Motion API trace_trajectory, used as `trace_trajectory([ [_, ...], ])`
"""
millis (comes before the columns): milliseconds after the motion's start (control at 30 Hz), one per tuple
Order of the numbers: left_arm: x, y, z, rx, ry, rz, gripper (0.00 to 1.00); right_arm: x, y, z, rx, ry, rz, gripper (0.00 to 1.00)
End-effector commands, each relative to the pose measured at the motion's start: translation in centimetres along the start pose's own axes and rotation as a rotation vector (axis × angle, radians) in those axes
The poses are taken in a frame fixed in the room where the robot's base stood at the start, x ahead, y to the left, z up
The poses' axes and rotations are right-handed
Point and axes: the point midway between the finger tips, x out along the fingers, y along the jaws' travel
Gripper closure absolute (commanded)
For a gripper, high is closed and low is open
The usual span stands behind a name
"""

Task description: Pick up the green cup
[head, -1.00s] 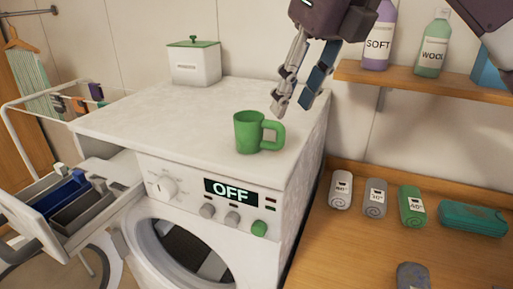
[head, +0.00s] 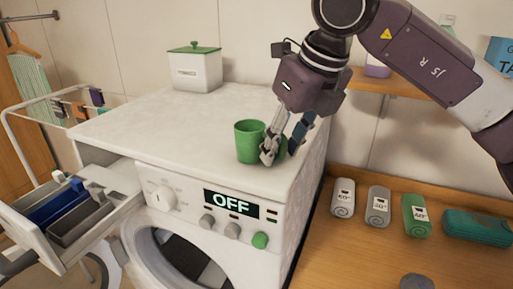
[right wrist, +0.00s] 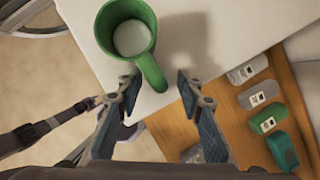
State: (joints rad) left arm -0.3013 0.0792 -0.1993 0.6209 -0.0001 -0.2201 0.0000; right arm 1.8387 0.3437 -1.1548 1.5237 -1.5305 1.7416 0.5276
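The green cup (head: 249,141) stands upright on top of the white washing machine, near its front right corner. My right gripper (head: 284,150) is low at the cup's right side and partly covers its handle. My left gripper is not in the head view.
The washing machine (head: 150,118) has a pulled-out drawer (head: 125,180) at left and an open door. A white canister (head: 193,70) stands at the back. Rolled towels (head: 378,205) lie on the wooden counter (head: 340,255). A shelf (head: 395,84) is above, behind my right arm.

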Motion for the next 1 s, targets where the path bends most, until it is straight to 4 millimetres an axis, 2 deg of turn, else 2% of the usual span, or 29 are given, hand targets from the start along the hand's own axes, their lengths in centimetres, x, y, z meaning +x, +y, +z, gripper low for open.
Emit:
trace_trajectory([
  [67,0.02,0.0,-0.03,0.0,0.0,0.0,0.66,-0.02,0.0,0.0,0.0,0.0,0.0,0.67],
  [367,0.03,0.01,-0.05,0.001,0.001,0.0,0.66,-0.05,0.01,0.01,0.0,0.0,0.0,1.0],
  [1000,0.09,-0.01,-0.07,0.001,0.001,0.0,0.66,-0.47,0.02,0.24,0.0,-0.002,0.0,1.0],
])
